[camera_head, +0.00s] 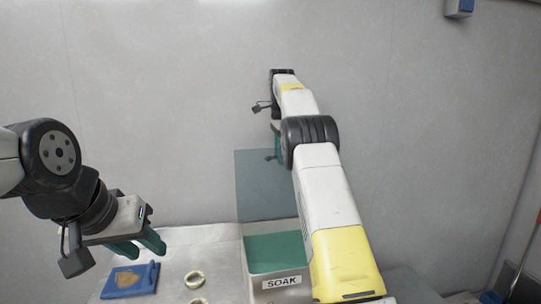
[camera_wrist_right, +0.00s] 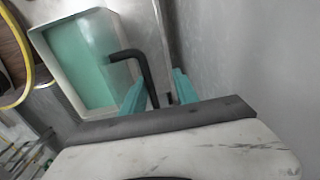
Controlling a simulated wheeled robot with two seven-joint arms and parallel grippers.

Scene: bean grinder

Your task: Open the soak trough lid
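The soak trough (camera_head: 268,268), a pale box labelled SOAK with a teal interior, is at the bottom centre of the head view. It also shows in the right wrist view (camera_wrist_right: 85,60). Its grey-green lid (camera_head: 262,185) stands raised, roughly upright, at the back, and the trough is uncovered. My right gripper (camera_head: 276,148) is near the lid's top edge, partly hidden by its arm. In the right wrist view a black bent handle (camera_wrist_right: 146,70) passes between its teal fingers, which stand apart. My left gripper (camera_head: 138,246) is open and empty, left of the trough.
A blue board (camera_head: 146,278) with a tan patch lies at the lower left. Pale rings (camera_head: 194,279) lie on the table beside the trough. A plain wall (camera_head: 160,90) rises behind. My right arm crosses the space right of the trough.

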